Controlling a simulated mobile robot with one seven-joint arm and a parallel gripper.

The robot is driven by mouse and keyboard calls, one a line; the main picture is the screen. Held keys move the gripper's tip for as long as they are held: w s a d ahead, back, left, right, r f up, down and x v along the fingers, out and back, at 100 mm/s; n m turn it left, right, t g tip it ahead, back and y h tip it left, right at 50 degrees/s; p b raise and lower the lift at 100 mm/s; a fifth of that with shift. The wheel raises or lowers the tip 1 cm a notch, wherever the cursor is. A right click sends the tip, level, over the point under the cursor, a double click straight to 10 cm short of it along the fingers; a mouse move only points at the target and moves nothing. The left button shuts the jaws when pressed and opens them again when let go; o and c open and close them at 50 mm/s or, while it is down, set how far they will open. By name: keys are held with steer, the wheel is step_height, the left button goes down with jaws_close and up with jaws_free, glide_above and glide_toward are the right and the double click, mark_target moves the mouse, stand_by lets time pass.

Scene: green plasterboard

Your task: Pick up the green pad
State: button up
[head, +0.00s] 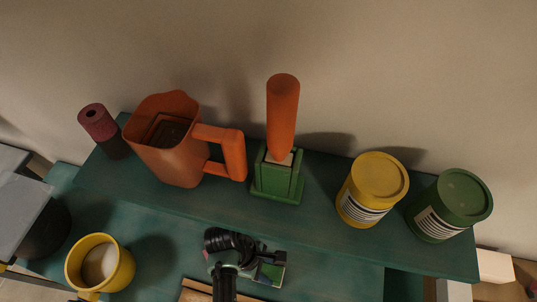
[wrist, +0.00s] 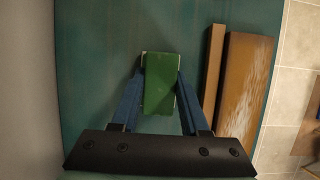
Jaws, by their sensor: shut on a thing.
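The green pad (wrist: 158,88) is a flat green block in the wrist view. It sits between the two blue fingers of my gripper (wrist: 160,76), which touch its left and right sides. My gripper is shut on it. In the head view my gripper (head: 262,268) is over the lower teal surface, and a green edge of the pad (head: 270,277) shows beside it. My gripper hides most of the pad there. I cannot tell whether the pad touches the surface or is just above it.
A brown wooden block (wrist: 243,85) lies right of my gripper. The raised teal shelf (head: 318,213) holds an orange jug (head: 170,155), an orange-handled tool in a green holder (head: 281,115), a yellow can (head: 372,188) and a green can (head: 449,204). A yellow mug (head: 122,270) stands lower left.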

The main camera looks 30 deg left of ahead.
jaws_close()
